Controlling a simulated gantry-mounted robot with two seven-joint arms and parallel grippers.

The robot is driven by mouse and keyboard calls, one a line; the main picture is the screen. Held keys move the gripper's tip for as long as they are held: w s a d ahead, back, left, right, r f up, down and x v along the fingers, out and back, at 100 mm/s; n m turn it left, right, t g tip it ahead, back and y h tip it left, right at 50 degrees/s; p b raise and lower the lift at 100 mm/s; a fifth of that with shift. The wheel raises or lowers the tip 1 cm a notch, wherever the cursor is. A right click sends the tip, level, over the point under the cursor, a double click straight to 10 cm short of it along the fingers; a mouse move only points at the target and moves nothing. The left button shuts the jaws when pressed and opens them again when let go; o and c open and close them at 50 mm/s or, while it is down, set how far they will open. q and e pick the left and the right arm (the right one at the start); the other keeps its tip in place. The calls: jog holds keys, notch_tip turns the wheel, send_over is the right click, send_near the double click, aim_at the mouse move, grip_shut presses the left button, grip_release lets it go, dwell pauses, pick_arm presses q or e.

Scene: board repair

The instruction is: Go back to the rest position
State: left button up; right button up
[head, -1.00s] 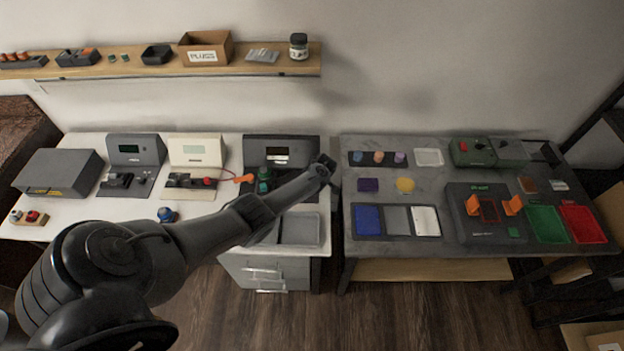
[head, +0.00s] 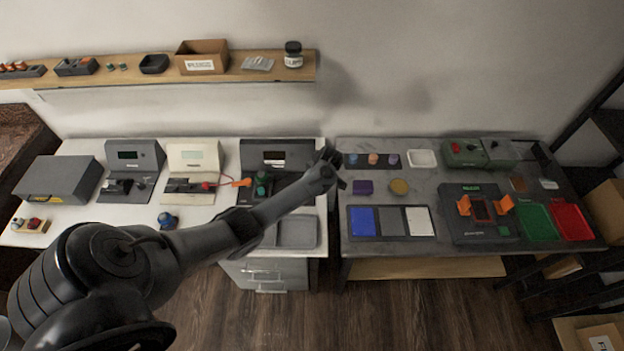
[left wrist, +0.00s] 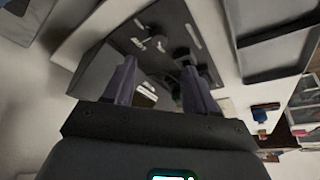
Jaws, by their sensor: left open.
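My left gripper (head: 334,166) is at the end of the arm that comes in from the left. It is held above the gap between the white bench (head: 90,222) and the grey bench (head: 400,254). In the left wrist view its two fingers (left wrist: 158,85) stand apart, with nothing held between them. Behind the fingers that view shows a dark device, seemingly the one with the white display (head: 275,158) on the white bench. The gripper looks apart from all objects. My right gripper is in neither view.
The white bench holds several devices, a grey box (head: 57,178) and a blue knob (head: 167,220). The grey bench holds a blue, grey and white tray (head: 390,237), an orange-clamped fixture (head: 462,228), a green bin (head: 540,222) and a red bin (head: 571,222). A wall shelf (head: 120,78) runs above.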

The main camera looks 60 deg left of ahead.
pick_arm(q)
jog(key=s+d+r+m+t+h+p, duration=0.1)
jog(key=s+d+r+m+p, duration=0.1)
jog(key=s+d+m, duration=0.3)
jog(key=s+d+r+m+t+p, duration=0.1)
jog(key=d+r+m, duration=0.15)
jog(key=d, duration=0.55)
jog(key=s+d+r+m+t+h+p, duration=0.1)
jog(key=s+d+m+p, duration=0.15)
jog(key=d+m, duration=0.3)
jog(key=s+d+r+m+t+h+p, duration=0.1)
jog(key=s+d+r+m+h+p, duration=0.1)
jog(key=s+d+r+m, duration=0.7)
jog(key=s+d+r+p, duration=0.1)
jog(key=s+d+r, duration=0.3)
jog(key=r, duration=0.3)
jog(key=shift+s+d+r+t+h, duration=0.3)
jog(key=shift+s, duration=0.55)
